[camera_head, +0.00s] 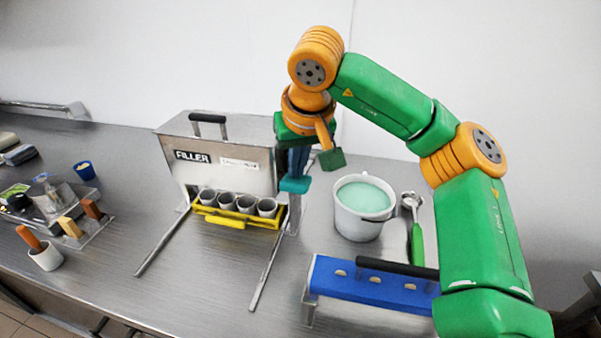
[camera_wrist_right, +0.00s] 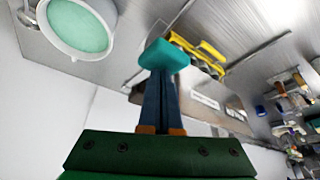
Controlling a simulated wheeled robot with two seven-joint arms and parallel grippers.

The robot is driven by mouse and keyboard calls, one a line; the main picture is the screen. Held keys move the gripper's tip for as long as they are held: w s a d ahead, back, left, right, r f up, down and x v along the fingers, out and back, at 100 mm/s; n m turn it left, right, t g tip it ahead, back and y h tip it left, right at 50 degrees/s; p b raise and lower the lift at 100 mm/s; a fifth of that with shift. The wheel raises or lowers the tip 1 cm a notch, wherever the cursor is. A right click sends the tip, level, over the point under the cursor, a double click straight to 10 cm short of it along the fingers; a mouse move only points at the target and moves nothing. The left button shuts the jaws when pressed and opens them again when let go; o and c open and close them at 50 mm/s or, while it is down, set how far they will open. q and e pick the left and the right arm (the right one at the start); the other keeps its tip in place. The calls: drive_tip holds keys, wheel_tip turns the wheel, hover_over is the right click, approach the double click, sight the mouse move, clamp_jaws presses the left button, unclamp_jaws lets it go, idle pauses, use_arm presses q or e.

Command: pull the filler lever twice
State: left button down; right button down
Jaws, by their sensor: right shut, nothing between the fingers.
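The filler (camera_head: 232,165), a steel box labelled FILLER, stands on the steel counter against the back wall. A black bar handle (camera_head: 208,119) is on its top; I cannot tell whether it is the lever. A yellow rack (camera_head: 237,216) with several grey cups sits under its front. My right gripper (camera_head: 295,184) points down at the filler's right side, its dark blue fingers shut and ending in teal tips. The tips (camera_wrist_right: 163,55) also show together in the right wrist view. I cannot tell whether they touch the filler. My left gripper is out of view.
A white bucket (camera_head: 355,225) of mint-green mix stands right of the gripper, beside a green-handled scoop (camera_head: 416,240). A blue piece (camera_head: 370,287) with a black bar is at the front right. Small tools and a white cup (camera_head: 46,258) are at the left. The counter before the filler is clear.

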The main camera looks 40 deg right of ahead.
drive_tip(key=shift+s+f+b, duration=0.1)
drive_tip(key=shift+f+b, duration=0.5)
drive_tip(key=shift+f, duration=0.35)
wheel_tip(320, 180, down, 5)
drive_tip(key=b, duration=0.3)
drive_tip(key=shift+r, duration=0.25)
wheel_tip(320, 180, up, 8)
drive_tip(key=p, duration=0.8)
drive_tip(key=shift+r, duration=0.1)
drive_tip(key=shift+f, duration=0.2)
